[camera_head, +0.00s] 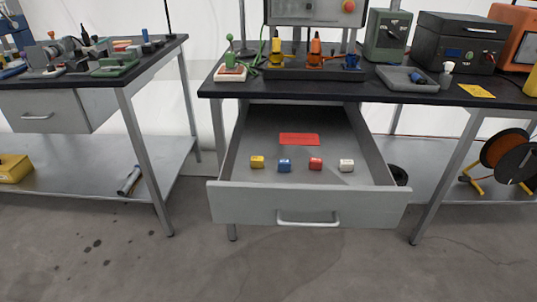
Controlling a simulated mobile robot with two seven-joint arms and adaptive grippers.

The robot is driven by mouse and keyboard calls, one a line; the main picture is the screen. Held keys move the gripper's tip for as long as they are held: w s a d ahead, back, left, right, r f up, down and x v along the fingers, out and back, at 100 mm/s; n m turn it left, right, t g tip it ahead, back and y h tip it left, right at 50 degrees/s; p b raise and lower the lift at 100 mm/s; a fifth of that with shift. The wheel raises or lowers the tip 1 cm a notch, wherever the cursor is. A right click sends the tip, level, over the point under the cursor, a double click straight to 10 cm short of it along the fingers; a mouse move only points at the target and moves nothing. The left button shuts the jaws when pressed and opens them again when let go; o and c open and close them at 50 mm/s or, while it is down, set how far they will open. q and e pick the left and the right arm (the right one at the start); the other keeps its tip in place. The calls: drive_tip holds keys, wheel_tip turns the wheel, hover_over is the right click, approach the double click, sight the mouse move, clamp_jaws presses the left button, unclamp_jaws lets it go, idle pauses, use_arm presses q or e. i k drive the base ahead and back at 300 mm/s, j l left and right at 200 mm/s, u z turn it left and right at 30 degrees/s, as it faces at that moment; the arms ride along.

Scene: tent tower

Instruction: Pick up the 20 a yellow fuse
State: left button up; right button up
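A small yellow fuse (257,162) lies in the open drawer (310,213) of the right workbench, leftmost in a row. Beside it, to its right, lie a blue fuse (285,166), a red fuse (315,164) and a white fuse (346,165), spaced apart. Any rating printed on them is too small to read. A red label (299,139) lies on the drawer floor behind the row. Neither of my grippers shows in the head view.
The drawer sticks out below the black bench top (330,92), which holds tools, plugs, a grey tray (407,79) and boxes. A second workbench (90,77) stands at the left. An orange cable reel (505,155) stands at the right. The floor before the drawer is clear.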

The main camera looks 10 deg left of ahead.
sight(256, 162)
drive_tip(key=i+j+z, duration=0.2)
drive_tip(key=j+z, duration=0.25)
drive_tip(key=j, duration=0.2)
drive_tip(key=i+j+z, duration=0.1)
drive_tip(key=j+z, duration=0.35)
drive_tip(key=j, duration=0.2)
drive_tip(key=j+z, duration=0.45)
drive_tip(key=j, duration=0.25)
